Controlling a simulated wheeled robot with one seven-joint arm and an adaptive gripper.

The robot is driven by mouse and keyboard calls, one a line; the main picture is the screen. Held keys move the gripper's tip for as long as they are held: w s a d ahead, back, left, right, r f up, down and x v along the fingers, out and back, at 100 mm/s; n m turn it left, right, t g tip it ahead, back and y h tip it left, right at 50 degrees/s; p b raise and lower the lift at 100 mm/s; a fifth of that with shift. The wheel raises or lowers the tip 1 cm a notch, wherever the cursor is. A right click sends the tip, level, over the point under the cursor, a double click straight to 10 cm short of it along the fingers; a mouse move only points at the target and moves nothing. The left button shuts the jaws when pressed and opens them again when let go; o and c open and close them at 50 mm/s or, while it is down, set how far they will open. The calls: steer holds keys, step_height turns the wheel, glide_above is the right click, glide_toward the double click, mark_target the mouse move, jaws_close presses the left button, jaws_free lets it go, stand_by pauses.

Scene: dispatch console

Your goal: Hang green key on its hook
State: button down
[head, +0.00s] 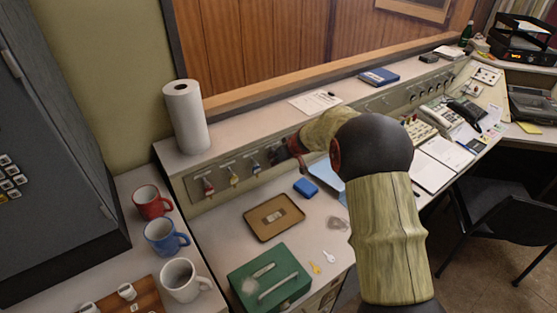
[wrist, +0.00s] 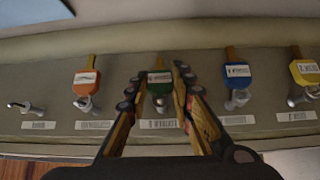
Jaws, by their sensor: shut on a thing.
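The green key (wrist: 160,77) is between the fingertips of my gripper (wrist: 159,72) in the wrist view, in front of the hook panel (wrist: 50,72). A hook (wrist: 160,103) shows between the fingers, in line with the key; whether the key is on it I cannot tell. In the head view my gripper (head: 284,152) is at the right of the hanging keys, and the green key is hidden there.
Beside the green key, a blue key (wrist: 237,72) and an orange key (wrist: 86,82) hang on hooks, with a yellow key (wrist: 304,70) farther right. The far left hook (wrist: 25,107) is empty. A brown tray (head: 254,231) and a blue box (head: 305,187) lie on the desk below.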

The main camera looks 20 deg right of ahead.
steer(key=shift+w+a, duration=0.1)
steer(key=shift+w, duration=0.1)
steer(key=c, duration=1.5)
jaws_free()
steer(key=shift+f, duration=0.1)
steer(key=shift+s, duration=0.1)
steer(key=shift+v, duration=3)
